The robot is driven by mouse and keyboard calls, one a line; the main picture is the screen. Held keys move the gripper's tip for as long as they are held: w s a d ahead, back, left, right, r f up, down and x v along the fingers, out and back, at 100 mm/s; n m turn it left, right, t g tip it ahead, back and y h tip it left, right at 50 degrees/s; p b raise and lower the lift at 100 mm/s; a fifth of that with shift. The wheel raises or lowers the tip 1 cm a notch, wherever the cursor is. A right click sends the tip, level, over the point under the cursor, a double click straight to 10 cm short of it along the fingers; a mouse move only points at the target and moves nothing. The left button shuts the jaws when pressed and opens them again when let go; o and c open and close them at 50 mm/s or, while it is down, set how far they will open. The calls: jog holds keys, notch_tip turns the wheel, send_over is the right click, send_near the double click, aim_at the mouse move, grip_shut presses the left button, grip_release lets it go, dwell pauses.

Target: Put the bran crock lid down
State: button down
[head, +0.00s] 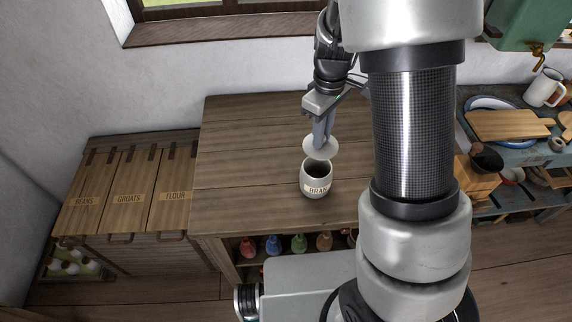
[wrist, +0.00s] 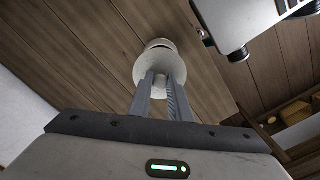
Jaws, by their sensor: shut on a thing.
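The bran crock lid (head: 321,149) is a pale round disc. My gripper (head: 321,138) is shut on it and holds it just behind the open bran crock. In the wrist view the lid (wrist: 150,66) sits at the tips of my gripper (wrist: 160,84), whose fingers point at the wooden table. The bran crock (head: 316,181) is a small pale pot labelled BRAN, standing upright on the table (head: 250,140) with its dark mouth uncovered. In the wrist view the crock (wrist: 159,43) is mostly hidden behind the lid. The exact gap between lid and table cannot be told.
The table is clear left of the crock. Lidded wooden bins (head: 125,192) marked BEANS, GROATS and FLOUR stand at the left. Small coloured pots (head: 299,243) sit on a shelf below the table's front edge. A wooden grinder (head: 476,178) and a cutting board (head: 508,125) are at the right.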

jog(key=s+a+f+b, duration=0.1)
jog(key=a+f+b, duration=0.35)
jog(key=a, duration=0.55)
jog(key=a+f+b, duration=0.4)
jog(key=a+f, duration=0.2)
jog(key=a, duration=0.5)
notch_tip(320, 180, down, 5)
jog(key=shift+r+b, duration=0.1)
jog(key=shift+b, duration=0.25)
jog(key=shift+f, duration=2.15)
jog(key=shift+f+b, duration=0.25)
jog(key=shift+b, duration=0.1)
jog(key=c, duration=1.6)
grip_release()
jog(key=shift+c, duration=0.2)
jog(key=shift+r, duration=0.1)
